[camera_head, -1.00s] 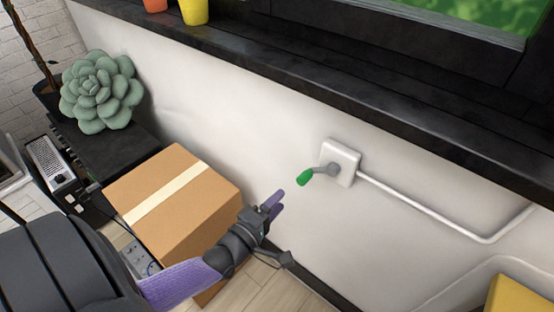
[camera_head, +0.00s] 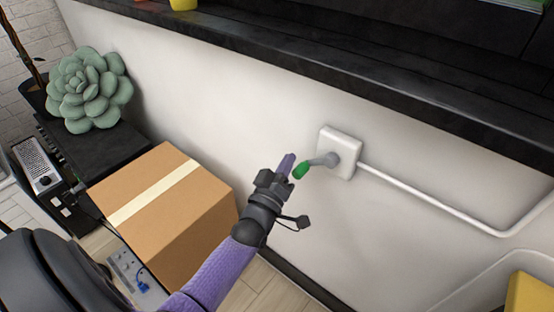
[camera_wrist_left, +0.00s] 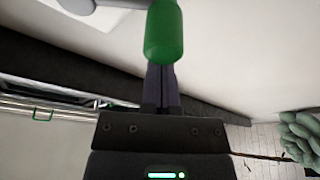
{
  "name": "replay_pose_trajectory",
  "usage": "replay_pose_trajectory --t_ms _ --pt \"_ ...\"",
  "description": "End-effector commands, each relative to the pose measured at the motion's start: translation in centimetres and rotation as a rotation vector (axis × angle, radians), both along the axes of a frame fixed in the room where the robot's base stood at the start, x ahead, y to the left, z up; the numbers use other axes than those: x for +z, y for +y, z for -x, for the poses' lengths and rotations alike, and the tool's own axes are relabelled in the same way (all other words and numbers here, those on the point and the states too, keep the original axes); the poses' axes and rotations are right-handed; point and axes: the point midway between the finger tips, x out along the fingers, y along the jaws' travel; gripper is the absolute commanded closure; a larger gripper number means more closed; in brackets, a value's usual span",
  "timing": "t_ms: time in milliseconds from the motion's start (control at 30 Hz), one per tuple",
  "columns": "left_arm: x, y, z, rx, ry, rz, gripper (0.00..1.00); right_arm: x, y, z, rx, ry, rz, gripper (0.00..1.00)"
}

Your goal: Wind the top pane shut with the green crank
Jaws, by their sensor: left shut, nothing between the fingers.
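The green crank handle (camera_head: 300,170) sits at the end of a grey crank arm (camera_head: 325,159), which comes out of a white wall box (camera_head: 340,152). My left gripper (camera_head: 287,163) is shut and empty, with its purple fingertips just left of the green handle in the head view. In the left wrist view the green handle (camera_wrist_left: 164,32) hides the tips of my shut fingers (camera_wrist_left: 160,85). I cannot tell whether they touch it. The top pane does not clearly show; only dark window framing (camera_head: 430,40) is in view. My right gripper is not in view.
A white pipe (camera_head: 430,198) runs right from the wall box. A taped cardboard box (camera_head: 165,200) stands below and left of my left forearm. A succulent (camera_head: 90,90) sits on a black unit at the left. The dark sill (camera_head: 300,65) overhangs the wall. A yellow object (camera_head: 530,297) is at the lower right.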

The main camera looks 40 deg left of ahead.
Motion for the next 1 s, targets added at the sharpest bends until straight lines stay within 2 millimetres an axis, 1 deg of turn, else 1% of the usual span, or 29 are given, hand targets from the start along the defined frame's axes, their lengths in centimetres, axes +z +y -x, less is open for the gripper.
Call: replay_pose_trajectory --t_ms 33,100,467,567,700,1000 --pt "-0.6 -0.3 0.0 0.000 0.001 0.001 1.00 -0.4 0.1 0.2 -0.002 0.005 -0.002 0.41" --pt "-0.8 -0.6 0.0 0.000 0.000 0.000 1.00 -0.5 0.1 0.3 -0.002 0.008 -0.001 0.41" --pt "-0.9 -0.7 0.1 -0.001 -0.002 0.002 1.00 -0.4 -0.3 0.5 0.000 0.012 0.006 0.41" --pt "-1.5 -1.2 0.1 -0.002 0.001 0.043 1.00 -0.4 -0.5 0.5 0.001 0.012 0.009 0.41" --pt "-2.4 -1.9 0.1 -0.002 0.008 0.168 1.00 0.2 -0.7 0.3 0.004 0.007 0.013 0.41" --pt "-2.8 -2.0 0.1 -0.005 0.018 0.169 1.00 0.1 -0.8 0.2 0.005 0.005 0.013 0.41"
